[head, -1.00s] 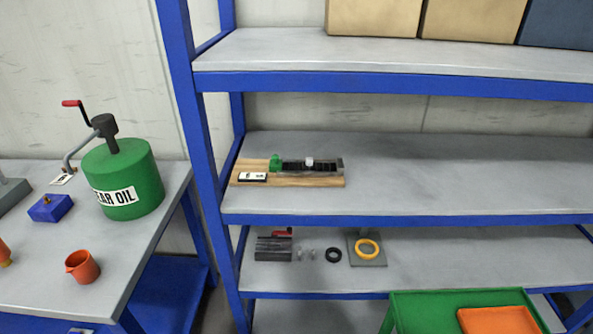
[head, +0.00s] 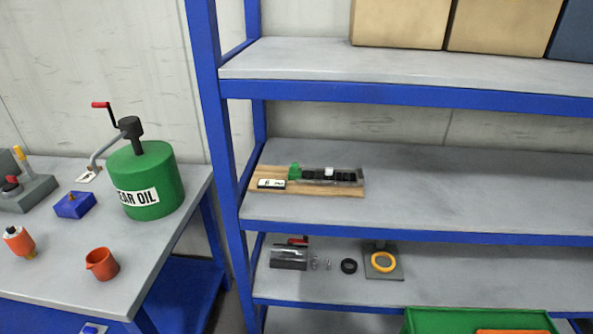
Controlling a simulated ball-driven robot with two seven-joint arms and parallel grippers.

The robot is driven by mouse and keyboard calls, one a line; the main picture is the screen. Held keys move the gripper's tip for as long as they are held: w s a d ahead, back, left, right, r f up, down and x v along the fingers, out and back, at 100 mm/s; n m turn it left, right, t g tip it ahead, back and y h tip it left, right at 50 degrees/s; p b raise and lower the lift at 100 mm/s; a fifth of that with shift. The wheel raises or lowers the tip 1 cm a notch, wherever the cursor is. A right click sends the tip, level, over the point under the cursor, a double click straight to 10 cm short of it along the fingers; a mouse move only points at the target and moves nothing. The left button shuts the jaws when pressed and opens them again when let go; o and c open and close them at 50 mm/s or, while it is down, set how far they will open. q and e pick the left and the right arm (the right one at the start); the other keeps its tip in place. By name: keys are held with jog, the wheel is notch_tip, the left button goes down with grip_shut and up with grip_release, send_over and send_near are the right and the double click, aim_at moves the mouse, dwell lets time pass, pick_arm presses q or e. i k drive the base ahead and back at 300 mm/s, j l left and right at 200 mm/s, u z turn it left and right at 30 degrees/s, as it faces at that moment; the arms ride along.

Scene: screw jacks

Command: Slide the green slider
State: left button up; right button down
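The green slider (head: 294,171) is a small green block at the left end of a dark rail (head: 330,175). The rail is fixed on a wooden board (head: 320,190) lying on the middle shelf, near its left end. A small white-grey block (head: 328,172) sits partway along the rail, to the right of the slider and apart from it. A white label in a dark frame (head: 271,184) lies at the board's front left. Neither of my grippers is in view.
Blue posts (head: 211,130) frame the shelf (head: 450,190), which is clear right of the board. Below are a vise-like block (head: 289,257), a black ring (head: 348,266) and a yellow ring (head: 382,262). A table at left holds a green gear oil drum (head: 145,180) and an orange cup (head: 101,264).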

aim_at(295, 172)
jog(key=k+j+u, duration=0.15)
jog(key=u, duration=0.15)
jog(key=k+j+u, duration=0.1)
jog(key=j+u, duration=0.5)
jog(key=k+j, duration=0.05)
jog(key=j, duration=0.05)
